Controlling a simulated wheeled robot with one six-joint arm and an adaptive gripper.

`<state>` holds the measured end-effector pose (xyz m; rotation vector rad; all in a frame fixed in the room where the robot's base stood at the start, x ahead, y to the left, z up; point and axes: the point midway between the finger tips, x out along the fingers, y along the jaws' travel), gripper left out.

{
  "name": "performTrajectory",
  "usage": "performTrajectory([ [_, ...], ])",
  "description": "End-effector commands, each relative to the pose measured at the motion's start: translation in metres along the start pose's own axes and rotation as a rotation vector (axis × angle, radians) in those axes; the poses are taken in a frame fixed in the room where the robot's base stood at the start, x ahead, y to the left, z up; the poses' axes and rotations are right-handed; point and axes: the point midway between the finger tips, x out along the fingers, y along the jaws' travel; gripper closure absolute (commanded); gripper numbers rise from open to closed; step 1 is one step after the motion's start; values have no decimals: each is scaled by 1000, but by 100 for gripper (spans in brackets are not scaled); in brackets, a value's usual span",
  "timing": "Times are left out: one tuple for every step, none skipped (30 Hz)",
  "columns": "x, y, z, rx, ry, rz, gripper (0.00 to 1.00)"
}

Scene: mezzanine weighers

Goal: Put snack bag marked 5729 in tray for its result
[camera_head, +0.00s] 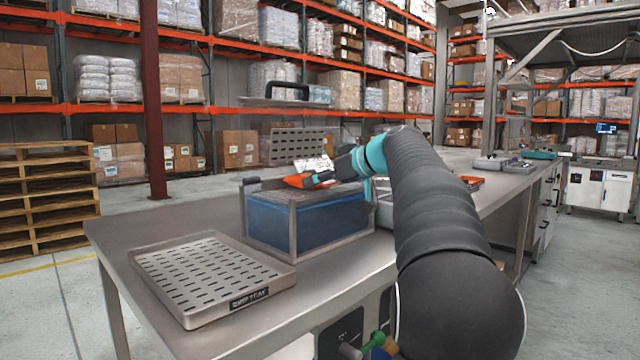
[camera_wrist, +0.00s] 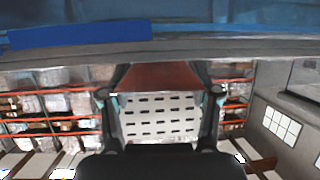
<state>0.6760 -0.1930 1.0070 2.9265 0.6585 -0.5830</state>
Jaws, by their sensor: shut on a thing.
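An orange-red snack bag (camera_head: 298,181) is held at the top of a tank (camera_head: 310,225) of blue liquid on the steel bench. My gripper (camera_head: 322,178) is shut on it, reaching in from the right. In the wrist view the red bag (camera_wrist: 165,76) spans the space between the two fingers. I cannot read any number on the bag. I cannot tell whether the bag touches the tank or its liquid. A perforated drip tray (camera_head: 278,274) lies empty on the bench, left of the tank. Result markings on trays are not legible.
More trays (camera_head: 487,165) and an orange-red item (camera_head: 471,181) sit farther along the bench. Pallets (camera_head: 45,200) stand at left.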

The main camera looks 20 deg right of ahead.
Motion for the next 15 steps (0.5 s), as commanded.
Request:
performTrajectory([
  [2,0,4,1,0,0,73],
  [2,0,5,0,0,0,73],
  [2,0,5,-1,0,0,73],
  [2,0,5,-1,1,0,73],
  [2,0,5,-1,1,-1,73],
  [2,0,4,-1,1,-1,73],
  [2,0,4,-1,1,-1,73],
  [2,0,4,-1,1,-1,73],
  [2,0,5,-1,1,-1,73],
  [2,0,6,-1,1,-1,73],
  [3,0,6,-1,1,-1,73],
  [3,0,8,-1,1,-1,73],
  [3,0,8,-1,0,-1,36],
  [3,0,7,-1,0,-1,29],
  [3,0,6,-1,0,-1,19],
])
